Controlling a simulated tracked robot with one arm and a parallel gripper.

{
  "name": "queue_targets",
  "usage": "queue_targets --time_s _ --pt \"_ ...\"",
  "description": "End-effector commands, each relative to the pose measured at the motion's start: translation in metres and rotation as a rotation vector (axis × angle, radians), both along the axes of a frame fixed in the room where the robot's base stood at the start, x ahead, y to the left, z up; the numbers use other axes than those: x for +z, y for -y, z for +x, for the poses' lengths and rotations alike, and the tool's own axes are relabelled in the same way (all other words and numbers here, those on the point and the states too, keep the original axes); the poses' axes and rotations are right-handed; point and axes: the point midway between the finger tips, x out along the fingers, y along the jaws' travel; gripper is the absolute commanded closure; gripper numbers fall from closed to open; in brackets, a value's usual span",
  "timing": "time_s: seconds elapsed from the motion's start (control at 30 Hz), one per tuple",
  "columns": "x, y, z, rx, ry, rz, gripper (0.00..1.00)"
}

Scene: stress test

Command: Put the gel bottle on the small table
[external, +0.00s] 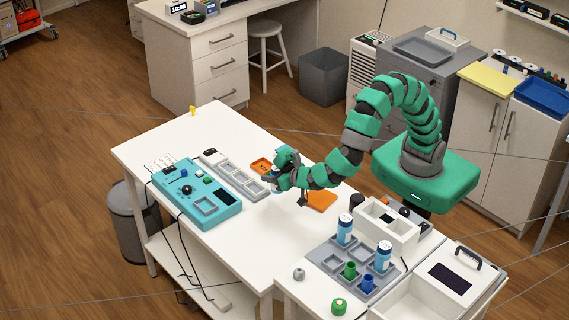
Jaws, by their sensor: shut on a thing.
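My gripper (274,180) hangs over the middle of the large white table (255,240), shut on a small blue-and-white thing (276,171). The fingers and wrist hide most of it; it looks like a bottle, taken here as the gel bottle. Two similar blue-and-white bottles, one (345,229) left and the other (383,256) right, stand upright in a grey tray (322,254). This tray is on a lower-right white table (305,294), which may be the small table; it adjoins the large one.
A turquoise control panel (222,212) and a grey compartment strip (232,172) lie left of my gripper. An orange pad (321,201) lies right of it. A white divided box (388,224), a green cup (350,270) and a blue cup (367,284) crowd the right. The large table's front middle is clear.

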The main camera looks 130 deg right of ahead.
Motion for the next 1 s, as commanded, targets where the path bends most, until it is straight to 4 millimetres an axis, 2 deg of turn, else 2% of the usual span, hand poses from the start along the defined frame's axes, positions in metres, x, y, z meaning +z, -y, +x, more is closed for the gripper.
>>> queue_targets --time_s 0.03,0.2,0.43,0.57,0.67,0.8,1.0 --pt "0.013 -0.001 0.001 0.0 0.006 0.002 0.9" --pt "0.037 0.0 0.0 -0.002 0.002 -0.001 0.9" --pt "0.051 -0.002 0.003 0.018 0.001 -0.002 0.9" --pt "0.063 -0.017 0.021 0.128 0.005 -0.001 0.9" --pt "0.078 -0.043 0.042 0.281 0.004 -0.002 0.9" --pt "0.101 -0.096 0.068 0.549 0.003 -0.003 0.9" --pt "0.121 -0.176 0.079 0.889 -0.002 -0.003 0.9"
